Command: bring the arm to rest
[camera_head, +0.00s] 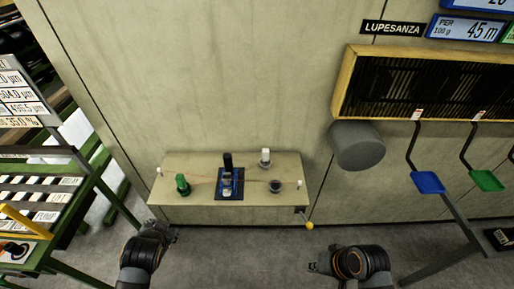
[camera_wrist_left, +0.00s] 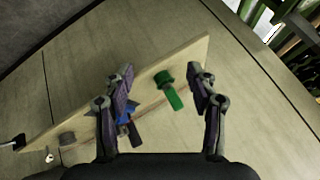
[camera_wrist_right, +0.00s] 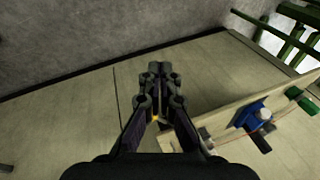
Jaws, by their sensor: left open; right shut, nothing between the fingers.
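My right gripper (camera_head: 318,262) is low in the head view, in front of the wall shelf's right end and apart from it. In the right wrist view its fingers (camera_wrist_right: 158,72) are closed together with nothing between them. My left gripper (camera_head: 165,232) is in front of the shelf's left end. In the left wrist view its two fingers (camera_wrist_left: 162,85) stand wide apart. A green spool-like piece (camera_wrist_left: 168,88) shows in the gap between them, but the fingers do not touch it.
The wall shelf (camera_head: 235,213) carries a green piece (camera_head: 182,184), a blue-based device (camera_head: 230,186), a white-topped piece (camera_head: 265,157) and a dark round piece (camera_head: 275,186). A yellow ball knob (camera_head: 309,226) sticks out at its right. A grey cylinder (camera_head: 357,146) and blue paddle (camera_head: 428,183) are further right.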

